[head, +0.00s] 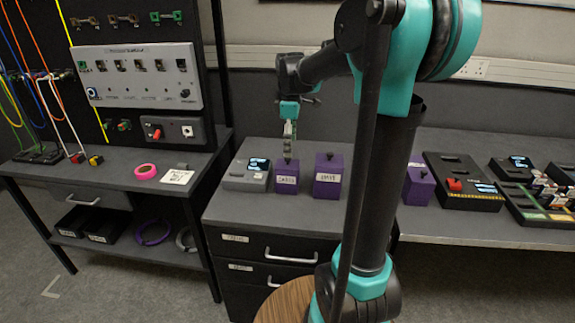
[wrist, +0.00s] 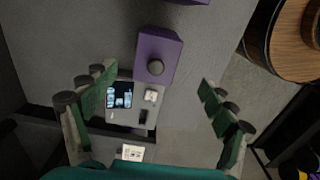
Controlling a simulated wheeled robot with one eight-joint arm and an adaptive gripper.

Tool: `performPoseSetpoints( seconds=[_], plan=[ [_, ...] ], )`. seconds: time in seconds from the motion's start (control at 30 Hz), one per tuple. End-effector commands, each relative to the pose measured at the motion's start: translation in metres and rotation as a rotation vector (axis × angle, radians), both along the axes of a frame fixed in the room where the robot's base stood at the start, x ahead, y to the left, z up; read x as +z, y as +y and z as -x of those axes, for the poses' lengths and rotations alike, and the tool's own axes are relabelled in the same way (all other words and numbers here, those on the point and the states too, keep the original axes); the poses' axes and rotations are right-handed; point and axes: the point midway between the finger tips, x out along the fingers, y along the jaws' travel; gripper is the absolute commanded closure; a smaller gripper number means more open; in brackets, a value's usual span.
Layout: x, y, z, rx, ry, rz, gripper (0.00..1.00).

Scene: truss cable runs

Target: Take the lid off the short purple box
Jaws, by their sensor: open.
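The short purple box (head: 286,179) stands on the grey bench top, with a small label on its front. Its lid is on, with a dark round knob (head: 287,160) on top. In the wrist view, this purple box (wrist: 160,48) and its knob (wrist: 155,67) lie ahead of my fingers, near the middle. My gripper (head: 289,146) is right above the box, pointing down. In the wrist view my gripper (wrist: 157,79) is open, with its green fingers spread wide on both sides and nothing between them. Whether a fingertip touches the knob is hard to tell.
A taller purple box (head: 328,180) with a knob stands close on the right. A grey device with a screen (head: 246,175) stands close on the left. Another purple box (head: 419,187) is farther right, partly behind my arm. Black devices (head: 463,186) fill the right bench.

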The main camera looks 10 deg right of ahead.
Motion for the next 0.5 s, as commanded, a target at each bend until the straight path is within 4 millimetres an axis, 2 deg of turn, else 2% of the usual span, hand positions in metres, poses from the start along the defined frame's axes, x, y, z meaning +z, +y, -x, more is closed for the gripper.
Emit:
performPoseSetpoints(
  seconds=[0.23,0.5],
  plan=[
    [-0.017,0.0,-0.002,0.0,0.0,0.0,0.16],
    [-0.053,0.0,-0.006,0.0,0.0,0.0,0.16]
  ],
)
